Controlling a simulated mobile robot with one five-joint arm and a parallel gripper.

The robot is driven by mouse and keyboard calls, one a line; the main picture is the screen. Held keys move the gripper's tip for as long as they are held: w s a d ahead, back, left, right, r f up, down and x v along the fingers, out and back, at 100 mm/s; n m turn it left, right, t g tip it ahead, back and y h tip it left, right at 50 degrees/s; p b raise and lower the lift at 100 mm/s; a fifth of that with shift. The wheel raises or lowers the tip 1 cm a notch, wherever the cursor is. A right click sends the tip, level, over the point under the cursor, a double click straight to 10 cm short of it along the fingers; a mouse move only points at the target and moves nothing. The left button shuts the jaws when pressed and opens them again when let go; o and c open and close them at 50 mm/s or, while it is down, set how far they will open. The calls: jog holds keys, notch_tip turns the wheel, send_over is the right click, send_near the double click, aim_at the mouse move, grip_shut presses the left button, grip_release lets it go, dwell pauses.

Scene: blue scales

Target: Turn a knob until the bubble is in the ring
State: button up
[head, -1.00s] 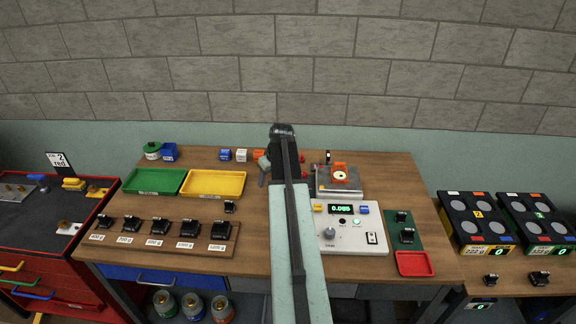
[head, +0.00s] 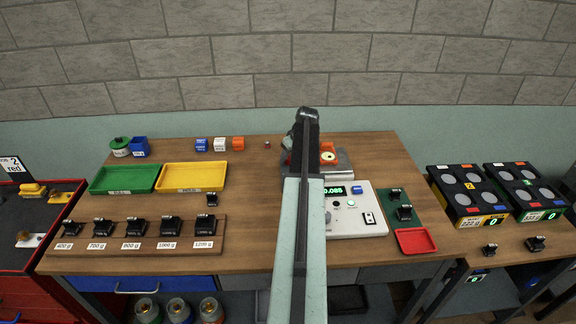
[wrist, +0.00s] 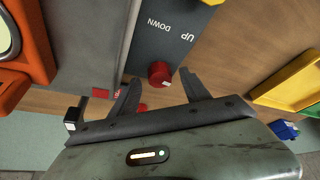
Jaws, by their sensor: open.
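A red knob (wrist: 160,73) sits on a grey plate marked UP and DOWN (wrist: 168,38). My open gripper (wrist: 160,77) has one finger on each side of this knob; contact cannot be told. An orange-rimmed level (wrist: 35,45) is cut off at the left of the wrist view, with part of its pale face showing. In the head view the orange level (head: 328,147) sits on the scale (head: 343,166), partly behind my arm. The bubble is too small to place against the ring. My gripper's jaws are hidden in the head view.
The scale's panel (head: 352,222) has a lit green display. A yellow tray (head: 195,177) and green tray (head: 124,179) lie left; a red tray (head: 416,240) lies front right. Black weights (head: 133,226) stand on a wooden rack. Coloured blocks (head: 219,144) stand along the back.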

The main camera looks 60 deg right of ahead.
jog(key=shift+w+d+f, duration=0.1)
jog(key=shift+w+f, duration=0.15)
jog(key=shift+f, duration=0.45)
jog(key=shift+r, duration=0.15)
